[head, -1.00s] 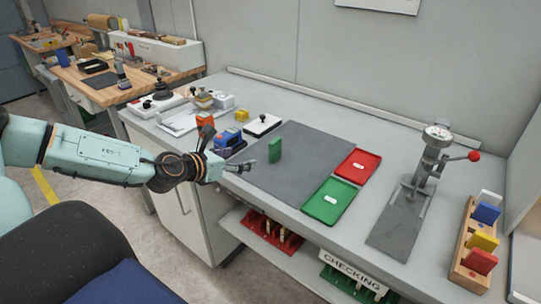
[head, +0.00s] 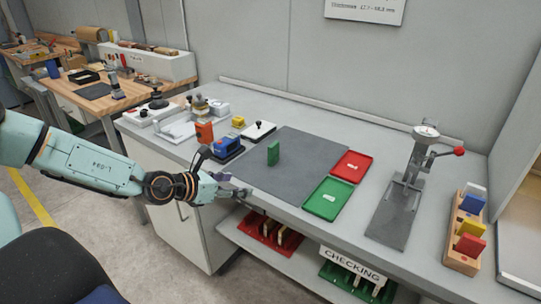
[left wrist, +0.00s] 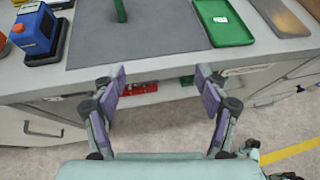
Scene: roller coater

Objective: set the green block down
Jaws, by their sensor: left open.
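The green block (head: 273,153) stands upright on the dark grey mat (head: 300,172), left of the red and green trays. In the left wrist view the green block (left wrist: 120,10) shows only in part at the top edge. My left gripper (head: 240,190) is open and empty, at the front edge of the bench, apart from the block. In the left wrist view its two spread fingers (left wrist: 160,84) have nothing between them. My right gripper does not show.
A red tray (head: 351,165) and a green tray (head: 328,199) lie right of the mat. A blue device (head: 227,146) stands at its left. A press (head: 412,175) and a wooden rack of coloured blocks (head: 464,250) are further right. Red and green bins sit on a lower shelf.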

